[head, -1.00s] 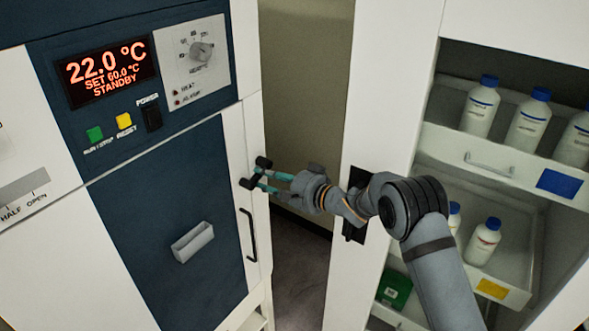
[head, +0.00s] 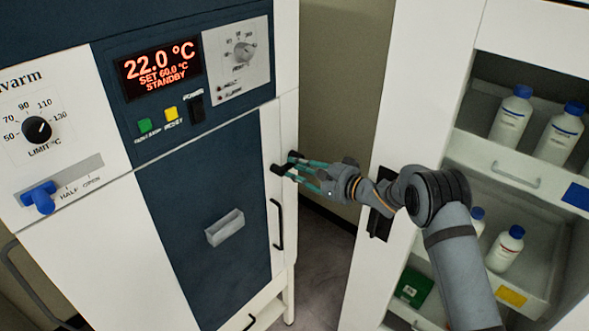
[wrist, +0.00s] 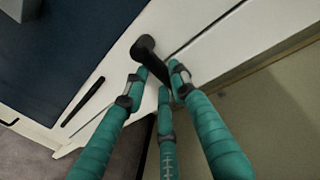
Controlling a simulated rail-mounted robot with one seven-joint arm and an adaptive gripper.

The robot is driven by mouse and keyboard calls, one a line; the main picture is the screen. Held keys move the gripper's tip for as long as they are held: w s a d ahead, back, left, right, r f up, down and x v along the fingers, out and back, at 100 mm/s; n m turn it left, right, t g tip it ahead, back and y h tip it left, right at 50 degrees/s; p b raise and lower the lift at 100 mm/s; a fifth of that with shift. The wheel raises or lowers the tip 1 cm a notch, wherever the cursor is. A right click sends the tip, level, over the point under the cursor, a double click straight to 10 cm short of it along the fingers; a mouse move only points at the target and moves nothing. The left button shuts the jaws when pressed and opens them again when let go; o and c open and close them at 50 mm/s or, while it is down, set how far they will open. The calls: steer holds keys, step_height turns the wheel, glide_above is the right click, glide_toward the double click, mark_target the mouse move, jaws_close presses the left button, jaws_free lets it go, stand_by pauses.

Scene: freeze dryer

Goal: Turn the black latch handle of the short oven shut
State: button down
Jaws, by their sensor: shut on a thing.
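The black latch handle (wrist: 146,48) sits on the white edge of the short oven's door. In the wrist view its rounded end is clear, and its lever runs down between the fingers of my gripper (wrist: 160,76). My gripper has teal fingers with black tips and is shut on the lever. In the head view my gripper (head: 290,165) reaches in from the right at the upper right edge of the oven's dark blue door (head: 190,200). The fingertips hide part of the latch there.
A black door handle (head: 277,224) is below the latch. A display (head: 158,68) and buttons are above the door. An open white cabinet (head: 395,110) with bottles in drawers stands at right, close to my arm. A narrow floor gap separates it from the oven.

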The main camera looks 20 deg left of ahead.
steer(key=c, duration=1.5)
jaws_free()
steer(key=shift+o, duration=0.5)
steer(key=v, duration=1.2)
steer(key=shift+a+r, duration=0.1)
